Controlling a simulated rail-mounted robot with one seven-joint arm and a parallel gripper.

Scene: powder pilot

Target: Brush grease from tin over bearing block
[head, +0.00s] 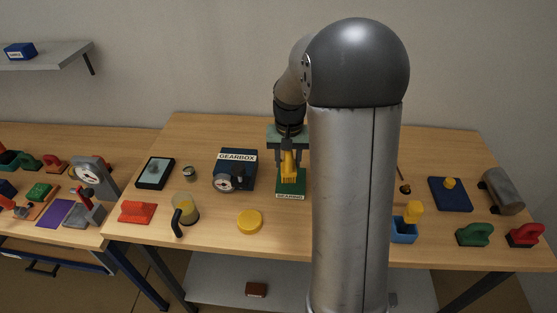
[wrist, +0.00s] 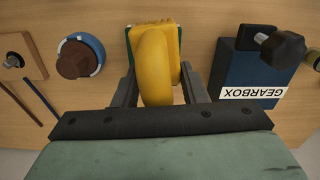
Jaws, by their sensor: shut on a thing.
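My gripper (head: 288,155) points down and is shut on a yellow tool (head: 289,167), probably the brush, directly over the green bearing block (head: 290,187) with its BEARING label. In the wrist view the curved yellow handle (wrist: 154,65) sits between my fingers (wrist: 158,75). A small part of the green block (wrist: 128,38) shows behind it. The tool hides its working end, so I cannot tell whether it touches the block. A round blue-rimmed thing with a brown middle (wrist: 76,60) lies beside the block; it may be the grease tin, but I cannot tell.
The blue gearbox (head: 237,173) stands close left of the block. Right of my arm are a blue bin (head: 404,232) and a blue plate (head: 449,196). My arm hides the middle-right bench.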

